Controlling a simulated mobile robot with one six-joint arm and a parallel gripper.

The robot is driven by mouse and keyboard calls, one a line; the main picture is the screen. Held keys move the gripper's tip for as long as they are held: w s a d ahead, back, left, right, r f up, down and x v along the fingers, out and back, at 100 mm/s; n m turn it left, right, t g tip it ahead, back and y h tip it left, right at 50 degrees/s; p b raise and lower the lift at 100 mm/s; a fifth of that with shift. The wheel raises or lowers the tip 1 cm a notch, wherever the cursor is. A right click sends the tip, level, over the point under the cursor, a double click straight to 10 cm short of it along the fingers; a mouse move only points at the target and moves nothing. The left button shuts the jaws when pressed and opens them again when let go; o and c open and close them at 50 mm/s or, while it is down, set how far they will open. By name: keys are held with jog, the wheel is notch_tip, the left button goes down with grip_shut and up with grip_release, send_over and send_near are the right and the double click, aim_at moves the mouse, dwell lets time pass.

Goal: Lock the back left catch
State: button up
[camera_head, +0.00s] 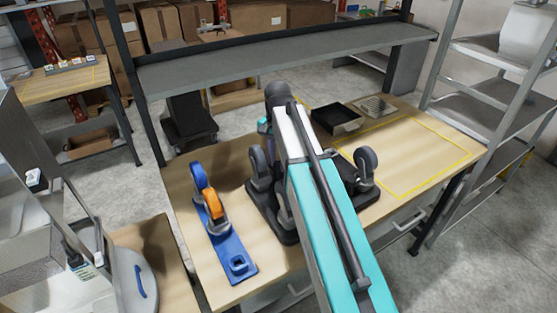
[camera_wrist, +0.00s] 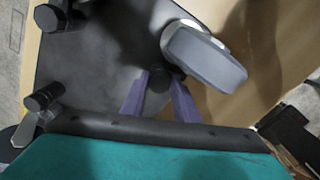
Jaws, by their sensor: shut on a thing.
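A black plate-like assembly (camera_head: 285,237) stands on the wooden table, with a grey wheel (camera_head: 258,160) at its left and another grey wheel (camera_head: 367,160) at its right. My arm covers its middle. In the wrist view, the black plate (camera_wrist: 100,75) fills the left and a tilted grey wheel (camera_wrist: 205,58) stands close by. My gripper (camera_wrist: 166,78) has two purple fingers, shut on a small dark part beside that wheel. Most of this part is hidden, and I cannot tell whether it is the back left catch or how the catch is set.
A blue plate (camera_head: 238,254) with blue and orange upright parts lies to the left. A black tray (camera_head: 337,119) is at the back right. Yellow tape (camera_head: 440,182) marks a mostly clear area. A grey shelf (camera_head: 290,58) spans the back. Black knobs (camera_wrist: 45,96) show in the wrist view.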

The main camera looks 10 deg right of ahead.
jog(key=n, duration=0.7)
jog(key=shift+d+r, duration=0.1)
jog(key=n, duration=0.6)
jog(key=shift+d+p, duration=0.15)
jog(key=shift+p, duration=0.25)
jog(key=shift+w, duration=0.1)
jog(key=o, duration=1.1)
jog(key=shift+c, duration=0.2)
jog(key=shift+r+p, duration=2.6)
jog(key=shift+r, duration=1.35)
